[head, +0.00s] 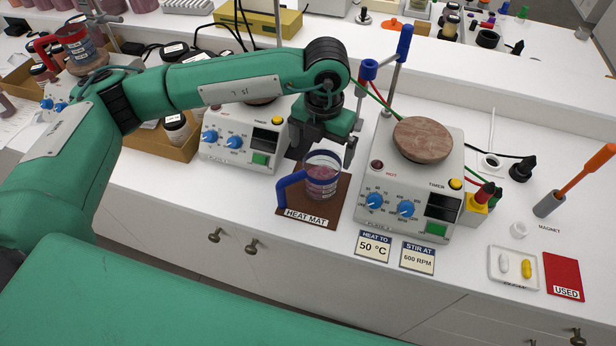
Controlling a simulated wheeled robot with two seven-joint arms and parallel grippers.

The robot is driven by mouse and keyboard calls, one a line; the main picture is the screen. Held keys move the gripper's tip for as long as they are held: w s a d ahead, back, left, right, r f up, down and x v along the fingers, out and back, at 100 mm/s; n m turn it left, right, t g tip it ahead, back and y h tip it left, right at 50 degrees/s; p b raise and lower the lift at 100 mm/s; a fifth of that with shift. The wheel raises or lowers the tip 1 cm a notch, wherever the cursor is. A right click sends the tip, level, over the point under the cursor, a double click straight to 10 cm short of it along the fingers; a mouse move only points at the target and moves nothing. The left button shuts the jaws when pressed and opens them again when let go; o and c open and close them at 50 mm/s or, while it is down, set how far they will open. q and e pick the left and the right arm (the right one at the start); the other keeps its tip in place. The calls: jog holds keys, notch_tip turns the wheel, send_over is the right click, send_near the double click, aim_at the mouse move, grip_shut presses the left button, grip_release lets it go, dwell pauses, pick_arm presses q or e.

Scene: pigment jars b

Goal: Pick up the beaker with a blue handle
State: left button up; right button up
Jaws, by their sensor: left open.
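A clear beaker (322,180) with pinkish-purple contents, a blue rim band and a blue handle (288,192) stands upright on the brown heat mat (332,215). The handle points left and toward the front. My left gripper (322,157) reaches down from above at the beaker's far side, its fingers apart. One finger shows at the right near the rim. I cannot tell whether the fingers touch the glass. Another beaker (74,46) with a red handle stands at the far left, partly behind my left arm. My right gripper is not in view.
A hot plate (420,185) with a round top stands close right of the mat. Another (240,140) stands to the left behind my arm. Cards (374,246), a tray (500,280) and a red mat (564,277) lie along the front right.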

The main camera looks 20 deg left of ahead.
aim_at(320, 172)
pick_arm(q)
jog(key=f+p, duration=0.1)
jog(key=f, duration=0.2)
jog(key=f+p, duration=0.1)
jog(key=f, duration=0.1)
jog(key=f+p, duration=0.1)
jog(key=f, duration=0.2)
jog(key=shift+w+d+f+p, duration=0.1)
jog(key=shift+w+f+p, duration=0.15)
jog(key=shift+f+p, duration=0.1)
jog(key=shift+f, duration=0.25)
jog(key=c, duration=1.3)
